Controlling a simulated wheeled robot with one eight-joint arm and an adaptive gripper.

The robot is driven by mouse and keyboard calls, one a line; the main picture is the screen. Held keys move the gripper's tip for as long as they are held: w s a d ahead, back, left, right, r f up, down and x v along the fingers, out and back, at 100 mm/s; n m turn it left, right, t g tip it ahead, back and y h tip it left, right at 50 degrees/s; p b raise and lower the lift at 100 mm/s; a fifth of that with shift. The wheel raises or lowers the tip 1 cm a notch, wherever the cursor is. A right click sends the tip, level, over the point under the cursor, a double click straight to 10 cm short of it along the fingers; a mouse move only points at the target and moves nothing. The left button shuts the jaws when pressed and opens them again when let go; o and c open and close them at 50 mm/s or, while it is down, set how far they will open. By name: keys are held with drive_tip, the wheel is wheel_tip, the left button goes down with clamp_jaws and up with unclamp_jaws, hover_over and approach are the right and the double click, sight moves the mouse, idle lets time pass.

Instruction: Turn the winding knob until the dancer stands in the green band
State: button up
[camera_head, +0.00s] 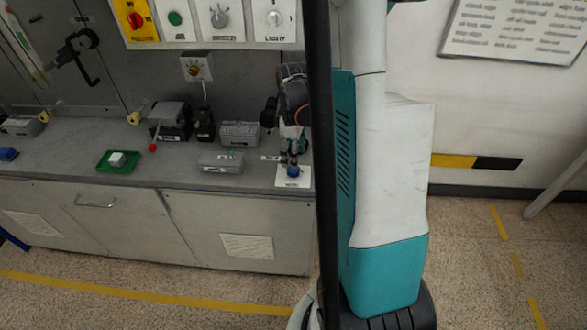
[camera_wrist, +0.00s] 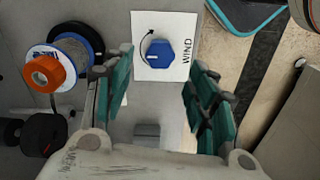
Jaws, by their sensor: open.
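The winding knob (camera_wrist: 159,53) is blue and faceted, with a white mark on its top. It sits on a white plate (camera_wrist: 178,22) printed with a curved arrow and WIND. In the head view the knob (camera_head: 293,172) is near the bench's front edge, by my black column. My gripper (camera_head: 292,153) is just above it, pointing down. In the wrist view my gripper (camera_wrist: 160,76) is open, its teal fingers apart on either side of the knob, with nothing between them clearly held.
Spools with an orange ring (camera_wrist: 44,73) lie left of my gripper in the wrist view. Grey boxes (camera_head: 221,161) stand left of the knob on the bench. A green tray (camera_head: 118,161) holds a white block. A switch panel (camera_head: 210,20) hangs above.

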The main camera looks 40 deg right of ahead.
sight(293, 171)
wheel_tip(293, 171, down, 6)
drive_tip(key=shift+r+b, duration=0.1)
drive_tip(key=shift+b, duration=0.6)
drive_tip(key=c, duration=1.1)
